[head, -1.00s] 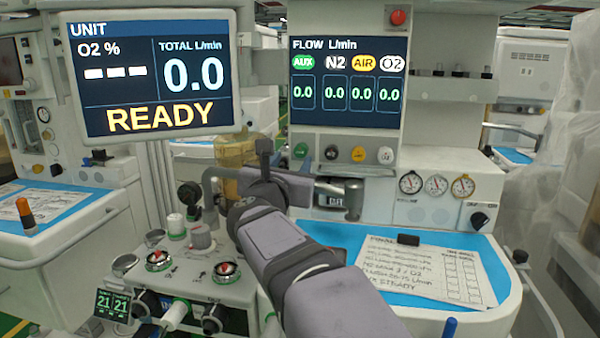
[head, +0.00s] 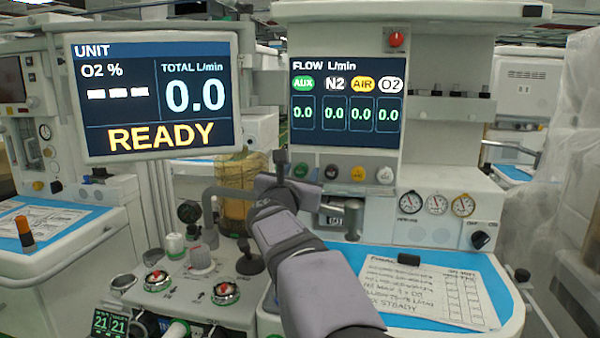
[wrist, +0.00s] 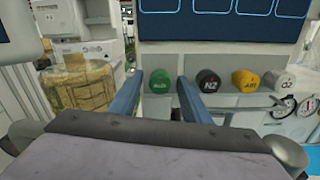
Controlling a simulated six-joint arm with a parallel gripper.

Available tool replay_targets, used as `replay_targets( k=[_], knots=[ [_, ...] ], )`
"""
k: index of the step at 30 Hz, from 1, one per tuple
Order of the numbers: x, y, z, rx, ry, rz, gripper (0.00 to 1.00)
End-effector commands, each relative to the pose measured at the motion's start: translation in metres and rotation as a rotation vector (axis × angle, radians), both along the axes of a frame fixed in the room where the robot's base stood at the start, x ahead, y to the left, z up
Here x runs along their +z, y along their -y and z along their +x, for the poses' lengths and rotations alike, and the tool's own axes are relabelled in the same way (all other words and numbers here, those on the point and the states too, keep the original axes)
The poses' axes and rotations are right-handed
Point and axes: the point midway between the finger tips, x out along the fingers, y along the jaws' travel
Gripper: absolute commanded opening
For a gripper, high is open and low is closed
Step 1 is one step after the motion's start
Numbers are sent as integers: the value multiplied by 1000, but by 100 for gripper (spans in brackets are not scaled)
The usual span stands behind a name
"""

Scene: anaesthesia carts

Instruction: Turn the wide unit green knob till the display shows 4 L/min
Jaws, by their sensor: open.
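The green knob (head: 301,172) is at the left of the knob row under the flow display (head: 347,98). My gripper (head: 281,162) is just left of the knob in the head view. In the wrist view my gripper (wrist: 171,78) is open, with nothing between its pads that I can see as held. How far the tips are from the knob is hard to tell. The AUX, N2, AIR and O2 readings are all 0.0.
A black N2 knob (wrist: 208,81), yellow AIR knob (wrist: 246,81) and white O2 knob (wrist: 282,85) stand right of the green one. A READY screen (head: 155,95) reads total 0.0. A pipe arm (head: 352,220) and amber canister (head: 240,185) are close to my arm.

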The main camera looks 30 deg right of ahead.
Motion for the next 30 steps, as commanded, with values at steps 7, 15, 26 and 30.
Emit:
replay_targets(
  k=[7, 15, 26, 30],
  knots=[
    [0, 1, 1, 0, 0, 0, 43],
    [0, 1, 1, 0, 0, 0, 2],
    [0, 1, 1, 0, -35, -35, 2],
    [0, 1, 1, 0, -87, -86, 2]
  ],
)
